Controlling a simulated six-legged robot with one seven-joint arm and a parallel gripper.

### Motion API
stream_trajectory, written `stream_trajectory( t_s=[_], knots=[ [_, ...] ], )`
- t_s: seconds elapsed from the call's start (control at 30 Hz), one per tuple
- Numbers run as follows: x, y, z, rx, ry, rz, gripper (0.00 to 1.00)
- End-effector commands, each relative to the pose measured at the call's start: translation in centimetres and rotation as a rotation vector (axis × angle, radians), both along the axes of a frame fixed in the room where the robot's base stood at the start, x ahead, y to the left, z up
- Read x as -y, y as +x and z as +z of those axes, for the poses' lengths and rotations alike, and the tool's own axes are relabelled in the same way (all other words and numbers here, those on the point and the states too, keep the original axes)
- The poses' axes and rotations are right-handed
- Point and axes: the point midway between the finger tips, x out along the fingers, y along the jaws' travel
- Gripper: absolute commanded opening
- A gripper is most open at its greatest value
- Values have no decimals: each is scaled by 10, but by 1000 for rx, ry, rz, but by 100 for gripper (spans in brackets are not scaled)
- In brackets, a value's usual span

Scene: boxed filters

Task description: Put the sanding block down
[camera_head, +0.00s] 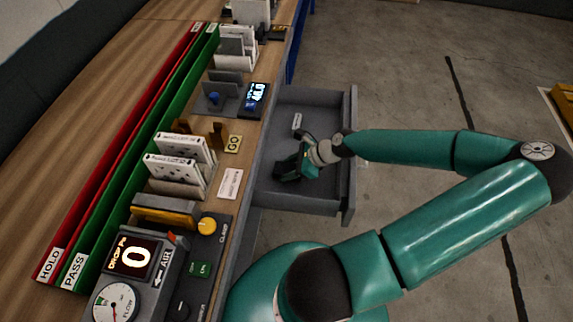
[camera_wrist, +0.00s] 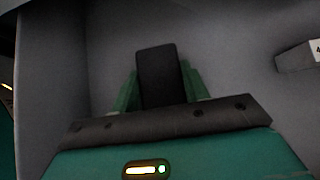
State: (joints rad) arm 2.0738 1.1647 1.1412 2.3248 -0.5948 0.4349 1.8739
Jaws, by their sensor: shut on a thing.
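The sanding block (camera_wrist: 158,75) is a dark, narrow block in the middle of the wrist view. My gripper (camera_wrist: 160,95) is shut on it, with a green finger on each side. In the head view my gripper (camera_head: 286,172) is inside the open grey drawer (camera_head: 305,206), towards its left side. The block is hard to make out there against the dark gripper. I cannot tell whether it touches the drawer floor.
A small grey object with a white label (camera_head: 297,120) is in the drawer's far part; it also shows at the right of the wrist view (camera_wrist: 300,56). The drawer floor right of my gripper looks clear. The workbench (camera_head: 115,105) with fixtures stands left of the drawer.

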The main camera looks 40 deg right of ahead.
Motion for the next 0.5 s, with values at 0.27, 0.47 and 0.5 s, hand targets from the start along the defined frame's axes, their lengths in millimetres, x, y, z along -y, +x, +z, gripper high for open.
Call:
stream_trajectory(
  t_s=[0.27,0.47,0.5],
  knots=[
    [0,-3,-2,0,1,-1,20],
    [0,-2,-2,0,1,-1,67],
    [0,-2,-2,0,0,0,67]
  ],
)
